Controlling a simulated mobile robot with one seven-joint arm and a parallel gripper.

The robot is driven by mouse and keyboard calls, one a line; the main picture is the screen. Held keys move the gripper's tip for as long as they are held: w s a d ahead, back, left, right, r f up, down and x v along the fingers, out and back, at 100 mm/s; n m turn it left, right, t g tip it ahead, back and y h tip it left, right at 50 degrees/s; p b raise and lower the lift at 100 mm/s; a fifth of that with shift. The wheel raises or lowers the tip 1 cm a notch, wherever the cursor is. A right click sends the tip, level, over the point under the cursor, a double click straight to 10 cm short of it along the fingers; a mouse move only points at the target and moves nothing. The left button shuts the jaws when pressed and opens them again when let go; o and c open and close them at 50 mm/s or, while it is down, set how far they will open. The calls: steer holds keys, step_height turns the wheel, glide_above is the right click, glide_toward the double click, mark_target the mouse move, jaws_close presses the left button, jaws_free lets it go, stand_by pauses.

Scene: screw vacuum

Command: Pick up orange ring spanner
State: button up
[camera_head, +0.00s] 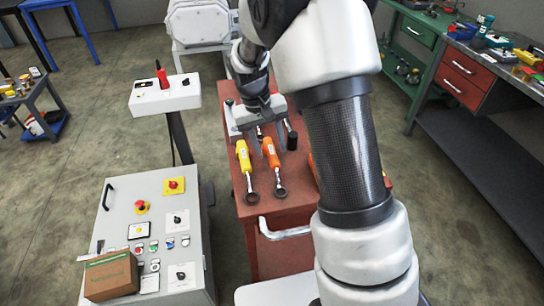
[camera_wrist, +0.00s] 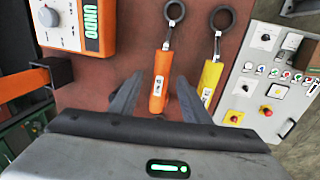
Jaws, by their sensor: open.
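The orange ring spanner (camera_head: 271,158) lies on the red cart top, its dark ring end toward the front edge. In the wrist view the orange spanner (camera_wrist: 160,80) lies ahead of my gripper, its handle end between and just beyond the fingers. A yellow ring spanner (camera_head: 244,160) lies beside it, to the left in the head view and to the right in the wrist view (camera_wrist: 212,75). My gripper (camera_head: 262,150) is open and empty, above the handles; it also shows in the wrist view (camera_wrist: 160,90). I cannot tell its exact height above the spanner.
The red cart (camera_head: 295,212) has a pale handle (camera_head: 285,231) at its front. An orange-and-white device (camera_wrist: 75,25) lies on the cart near the spanner. A grey control panel (camera_head: 155,225) with buttons and a cardboard box (camera_head: 111,276) stand left of the cart.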

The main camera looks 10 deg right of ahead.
mark_target(272, 154)
steer(key=f, duration=0.4)
steer(key=shift+s+d+f, duration=0.1)
steer(key=shift+d+f, duration=0.25)
steer(key=shift+d, duration=0.05)
jaws_close()
